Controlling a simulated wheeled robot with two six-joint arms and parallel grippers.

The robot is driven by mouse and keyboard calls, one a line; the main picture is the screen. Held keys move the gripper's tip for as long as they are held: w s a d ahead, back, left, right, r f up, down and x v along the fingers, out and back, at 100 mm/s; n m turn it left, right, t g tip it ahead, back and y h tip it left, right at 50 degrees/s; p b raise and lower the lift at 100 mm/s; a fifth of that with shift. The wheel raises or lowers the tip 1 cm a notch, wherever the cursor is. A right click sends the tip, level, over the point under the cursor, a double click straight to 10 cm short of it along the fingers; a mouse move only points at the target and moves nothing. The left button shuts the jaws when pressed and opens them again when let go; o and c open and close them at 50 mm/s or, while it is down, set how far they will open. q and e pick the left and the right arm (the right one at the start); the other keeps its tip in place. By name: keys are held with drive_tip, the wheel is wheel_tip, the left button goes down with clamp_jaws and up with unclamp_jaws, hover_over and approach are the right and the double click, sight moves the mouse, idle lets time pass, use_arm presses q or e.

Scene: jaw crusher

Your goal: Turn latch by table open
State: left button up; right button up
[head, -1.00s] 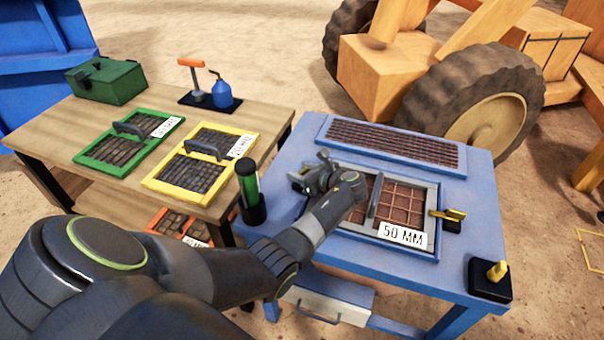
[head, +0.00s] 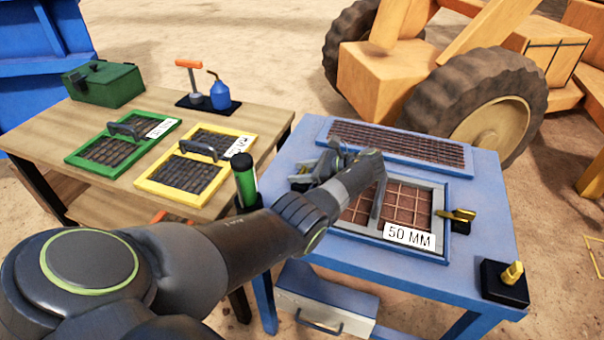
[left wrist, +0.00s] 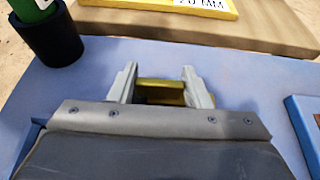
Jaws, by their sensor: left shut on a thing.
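The latch by the table shows in the left wrist view as a yellow bar (left wrist: 160,92) between my left gripper's two fingers (left wrist: 160,78). The gripper is shut on it. In the head view my left gripper (head: 312,172) is at the left edge of the blue crusher table (head: 282,208), the side facing the wooden table. There the gripper and wrist hide most of the latch. The mesh screen labelled 50 MM (head: 408,205) lies in its frame right of the gripper. A second yellow latch (head: 458,215) is at the screen's right side. My right gripper is not in view.
The wooden table (head: 60,130) at left holds a green screen (head: 80,160), a yellow screen (head: 150,188), a green box (head: 105,85) and a blue oil can (head: 219,95). A green cylinder in a black holder (head: 245,182) stands close to my left arm. A yellow knob (head: 512,272) is at the front right.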

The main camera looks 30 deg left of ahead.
use_arm(q)
drive_tip(key=shift+f, duration=0.1)
drive_tip(key=o, duration=1)
drive_tip(key=b+v, duration=0.3)
drive_tip(key=v, duration=0.8)
drive_tip(key=shift+w+f, duration=0.1)
drive_tip(key=shift+f, duration=0.1)
drive_tip(key=b+v, duration=0.3)
drive_tip(key=shift+d+r, duration=0.1)
drive_tip(key=shift+d, duration=0.3)
drive_tip(key=shift+w+d+r+b, duration=0.15)
drive_tip(key=shift+w+d+b, duration=0.05)
drive_tip(key=shift+b, duration=0.2)
drive_tip(key=shift+w+d+r+b, duration=0.1)
drive_tip(key=shift+d+r+b, duration=0.15)
drive_tip(key=shift+d+b, duration=0.6)
drive_tip(key=shift+r+b, duration=0.3)
drive_tip(key=shift+b, duration=0.55)
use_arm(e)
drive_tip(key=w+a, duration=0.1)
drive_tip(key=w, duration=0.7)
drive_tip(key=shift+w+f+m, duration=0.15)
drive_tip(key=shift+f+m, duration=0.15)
